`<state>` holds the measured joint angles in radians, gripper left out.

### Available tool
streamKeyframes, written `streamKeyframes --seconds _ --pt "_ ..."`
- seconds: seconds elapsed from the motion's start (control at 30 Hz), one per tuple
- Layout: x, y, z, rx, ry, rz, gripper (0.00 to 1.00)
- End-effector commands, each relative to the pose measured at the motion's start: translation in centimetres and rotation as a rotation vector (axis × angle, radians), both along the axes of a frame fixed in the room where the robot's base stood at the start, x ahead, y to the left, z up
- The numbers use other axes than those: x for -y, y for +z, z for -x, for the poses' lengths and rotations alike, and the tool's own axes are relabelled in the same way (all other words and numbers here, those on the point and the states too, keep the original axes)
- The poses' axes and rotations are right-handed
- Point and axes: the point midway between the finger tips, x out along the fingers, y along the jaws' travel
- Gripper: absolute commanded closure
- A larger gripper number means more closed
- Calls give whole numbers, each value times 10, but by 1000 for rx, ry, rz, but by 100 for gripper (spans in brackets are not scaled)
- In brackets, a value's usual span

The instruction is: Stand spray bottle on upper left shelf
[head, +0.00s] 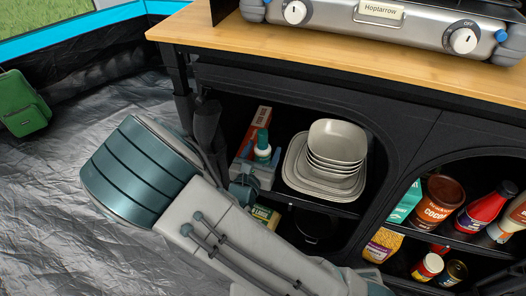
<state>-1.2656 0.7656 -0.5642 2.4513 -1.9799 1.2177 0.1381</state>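A teal-topped bottle (263,146), likely the spray bottle, is upright in the upper left shelf compartment. Its lower part is hidden behind a grey end piece, which looks like my gripper (261,170). My gripper reaches into the left side of this compartment, and my forearm hides much of it. I cannot tell whether its fingers are closed on the bottle, or whether the bottle's base touches the upper left shelf (342,208).
A stack of bowls and plates (335,155) stands right of the bottle. A red and white box (254,130) is behind it. Cocoa (438,200) and sauce bottles fill the right compartment. A stove (380,18) sits on the wooden top.

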Motion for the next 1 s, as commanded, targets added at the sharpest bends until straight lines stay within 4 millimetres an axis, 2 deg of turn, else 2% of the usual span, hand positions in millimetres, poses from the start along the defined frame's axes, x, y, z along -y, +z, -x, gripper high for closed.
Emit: streamKeyframes --seconds 0.3,0.37,0.8,1.0 --pt "0 7 0 1 1 -1 37" --pt "-3 6 7 -1 1 1 37" --pt "-33 7 90 -3 3 2 37" --pt "-40 5 110 -1 0 1 37"
